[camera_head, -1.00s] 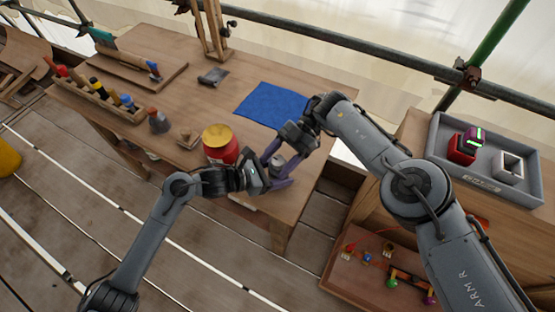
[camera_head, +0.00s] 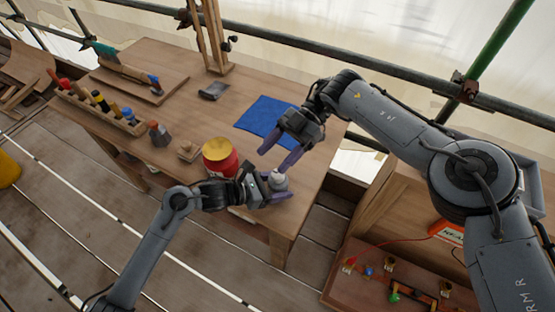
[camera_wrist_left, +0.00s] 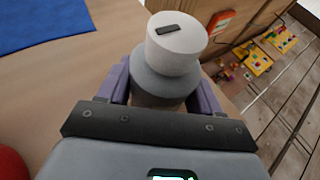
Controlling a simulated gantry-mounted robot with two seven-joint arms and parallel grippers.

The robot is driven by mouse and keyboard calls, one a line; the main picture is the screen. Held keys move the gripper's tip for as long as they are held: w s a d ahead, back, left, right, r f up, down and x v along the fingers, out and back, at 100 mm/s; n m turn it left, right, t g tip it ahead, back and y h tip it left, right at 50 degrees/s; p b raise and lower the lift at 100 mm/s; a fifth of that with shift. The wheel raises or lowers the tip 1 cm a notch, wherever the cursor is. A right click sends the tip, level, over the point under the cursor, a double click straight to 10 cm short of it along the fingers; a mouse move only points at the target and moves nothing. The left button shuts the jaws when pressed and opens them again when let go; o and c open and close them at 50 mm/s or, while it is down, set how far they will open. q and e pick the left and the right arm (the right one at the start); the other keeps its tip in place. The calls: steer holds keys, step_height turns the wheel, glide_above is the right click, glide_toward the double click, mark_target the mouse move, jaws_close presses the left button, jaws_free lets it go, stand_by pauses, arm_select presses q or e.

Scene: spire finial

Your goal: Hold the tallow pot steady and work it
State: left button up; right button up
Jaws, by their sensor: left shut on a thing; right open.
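The tallow pot (camera_head: 278,181) is a small pale grey pot near the front right corner of the workbench. In the left wrist view the pot (camera_wrist_left: 174,52) has a whitish round top with a short dark bar on it, above a wider grey band; its lower body is partly hidden. My left gripper (camera_head: 277,194) is shut on the pot, one purple finger on each side. My right gripper (camera_head: 278,157) is open and empty, its purple fingers just behind and above the pot, apart from it.
A red tin with a yellow top (camera_head: 220,157) stands close left of my left gripper. A blue cloth (camera_head: 262,113) lies behind. A rack of handled tools (camera_head: 103,110) is at the left. A lower board with small coloured parts (camera_head: 375,275) is at the right.

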steer(key=shift+r, duration=0.3)
